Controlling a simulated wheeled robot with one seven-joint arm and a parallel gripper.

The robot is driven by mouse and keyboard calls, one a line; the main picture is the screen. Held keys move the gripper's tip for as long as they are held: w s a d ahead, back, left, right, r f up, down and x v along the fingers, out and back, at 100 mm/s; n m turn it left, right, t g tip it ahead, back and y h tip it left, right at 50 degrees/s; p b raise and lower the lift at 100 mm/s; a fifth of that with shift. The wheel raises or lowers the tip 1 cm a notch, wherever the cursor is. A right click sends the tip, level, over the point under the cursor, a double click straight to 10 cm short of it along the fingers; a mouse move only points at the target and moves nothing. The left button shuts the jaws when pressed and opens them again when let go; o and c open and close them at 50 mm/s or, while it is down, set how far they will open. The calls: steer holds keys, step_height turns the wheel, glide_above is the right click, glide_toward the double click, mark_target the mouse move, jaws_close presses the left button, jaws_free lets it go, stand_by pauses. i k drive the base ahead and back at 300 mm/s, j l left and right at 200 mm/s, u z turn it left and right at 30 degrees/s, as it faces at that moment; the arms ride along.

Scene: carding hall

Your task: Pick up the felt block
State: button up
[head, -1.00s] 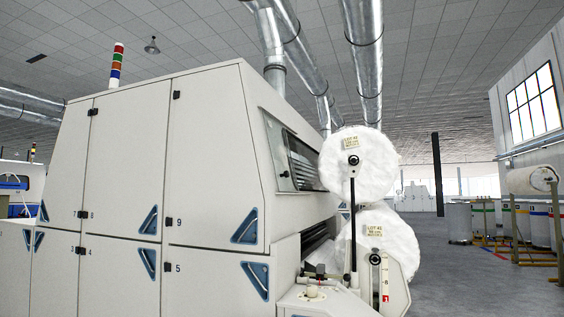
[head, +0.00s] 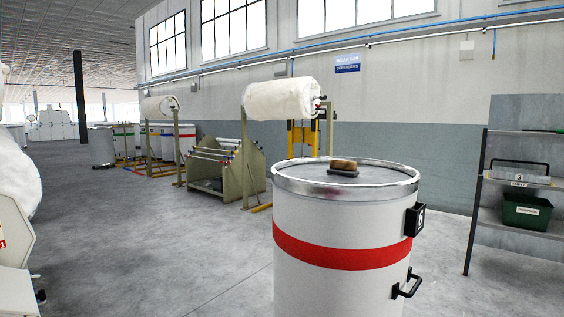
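A small brown block (head: 343,164) with a dark underside lies on the lid of a large white drum (head: 345,205) in the head view. It may be the felt block, but it is too small in the picture to be sure of its material. The drum has a metal rim, a red band and dark handles on its right side. My gripper is not in view.
A grey shelf unit (head: 480,205) with a green bin (head: 527,211) and a grey tray (head: 516,179) stands at the right. Fibre rolls on stands (head: 280,100) are behind the drum. Part of a white machine (head: 14,225) is at the left edge. The floor (head: 150,255) left of the drum is clear.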

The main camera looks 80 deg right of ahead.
mark_target(340, 167)
steer(key=z, duration=3.85)
steer(key=u, duration=3.1)
steer(key=z, duration=2.75)
